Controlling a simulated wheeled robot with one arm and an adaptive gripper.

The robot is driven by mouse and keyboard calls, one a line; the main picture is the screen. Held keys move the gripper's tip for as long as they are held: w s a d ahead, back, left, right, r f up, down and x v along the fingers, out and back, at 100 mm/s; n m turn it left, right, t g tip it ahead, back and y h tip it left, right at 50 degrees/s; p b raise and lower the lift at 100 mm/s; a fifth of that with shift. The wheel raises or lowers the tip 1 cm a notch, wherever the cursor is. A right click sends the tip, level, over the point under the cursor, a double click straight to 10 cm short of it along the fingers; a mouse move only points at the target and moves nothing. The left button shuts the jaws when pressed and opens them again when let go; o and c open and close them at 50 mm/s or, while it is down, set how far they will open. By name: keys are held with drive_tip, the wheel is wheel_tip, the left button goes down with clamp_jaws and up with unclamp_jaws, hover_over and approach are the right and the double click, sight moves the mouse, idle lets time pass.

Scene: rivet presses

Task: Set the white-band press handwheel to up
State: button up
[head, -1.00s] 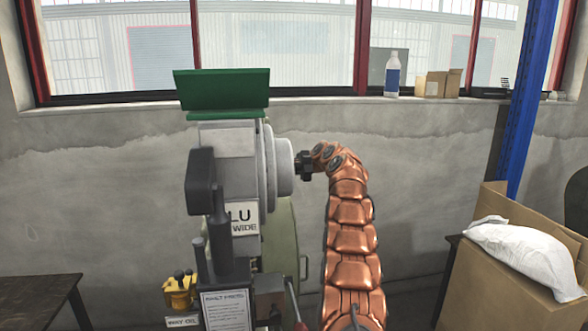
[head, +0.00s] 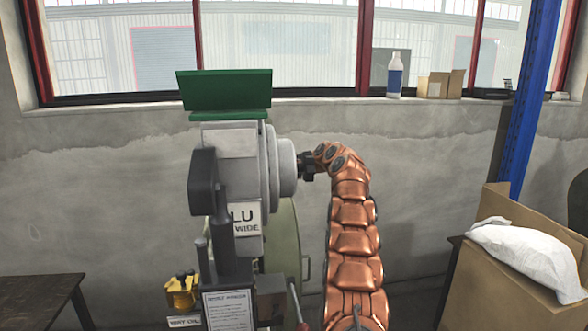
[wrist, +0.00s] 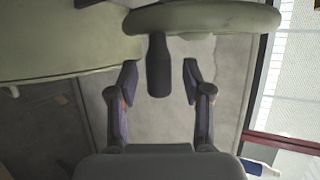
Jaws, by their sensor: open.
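The press (head: 235,155) stands left of centre in the head view, with a grey body and a green plate on top. I cannot make out a white band on it. In the wrist view, the rim of a pale round wheel (wrist: 215,17) crosses the top, with a dark handle (wrist: 160,52) sticking down from it. My gripper (wrist: 159,78) is open, with one finger on each side of the handle and a gap visible on both sides. In the head view my gripper (head: 306,165) is at the right side of the press's round housing, mostly hidden by my arm.
A cardboard box (head: 500,270) with a white sack (head: 530,248) stands at right, near a blue post (head: 528,100). A dark table (head: 38,300) is at lower left. A concrete wall (head: 430,160) with windows is behind. A bottle (head: 395,78) stands on the sill.

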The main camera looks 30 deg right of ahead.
drive_tip(key=v, duration=1.2)
idle(0.8)
